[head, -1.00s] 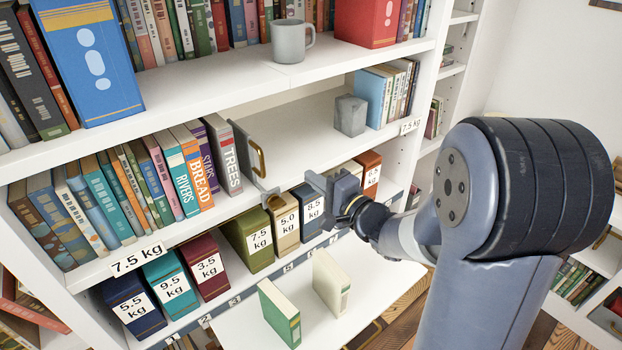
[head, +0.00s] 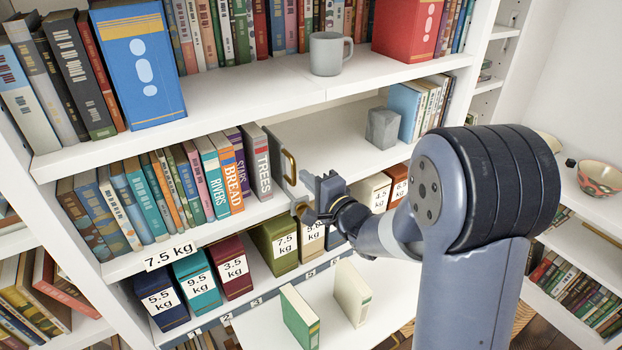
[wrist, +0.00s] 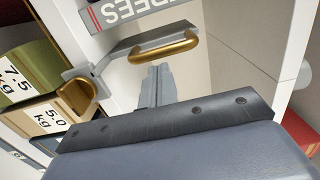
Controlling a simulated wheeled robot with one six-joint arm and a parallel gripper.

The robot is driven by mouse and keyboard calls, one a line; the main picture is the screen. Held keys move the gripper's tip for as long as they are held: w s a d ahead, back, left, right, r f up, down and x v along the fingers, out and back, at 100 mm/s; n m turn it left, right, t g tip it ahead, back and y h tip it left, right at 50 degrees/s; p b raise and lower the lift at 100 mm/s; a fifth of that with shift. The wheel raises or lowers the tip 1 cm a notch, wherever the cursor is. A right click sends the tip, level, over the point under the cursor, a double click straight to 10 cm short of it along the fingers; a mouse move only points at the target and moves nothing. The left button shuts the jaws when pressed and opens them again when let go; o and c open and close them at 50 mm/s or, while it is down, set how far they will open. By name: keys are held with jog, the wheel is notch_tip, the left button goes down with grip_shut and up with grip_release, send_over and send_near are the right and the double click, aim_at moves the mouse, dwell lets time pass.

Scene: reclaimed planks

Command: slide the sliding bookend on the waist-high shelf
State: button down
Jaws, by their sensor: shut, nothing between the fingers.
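The sliding bookend is a grey upright plate (head: 275,160) with a brass loop handle (head: 289,168). It stands against the right end of the book row, beside the TREES book (head: 262,165), on the waist-high shelf. In the wrist view the brass handle (wrist: 165,47) is just beyond my fingertips. My gripper (head: 308,190) is shut and empty, in front of the shelf edge, below and right of the handle. Its fingers also show in the wrist view (wrist: 155,82). They look apart from the handle. A grey bracket with a brass piece (wrist: 75,95) sits at the shelf edge, left of my fingers.
A grey block (head: 382,128) and several books (head: 405,108) stand right of the bookend, with bare shelf between. Weight-labelled boxes (head: 235,270) line the shelf below. Two books stand on a lower white surface.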

aim_at(294, 186)
jog(key=shift+s+a+b, duration=0.35)
jog(key=shift+s+a, duration=0.2)
jog(key=shift+a, duration=0.3)
jog(key=shift+s+a+b, duration=0.35)
jog(key=shift+s+a, duration=0.2)
jog(key=shift+a, duration=0.25)
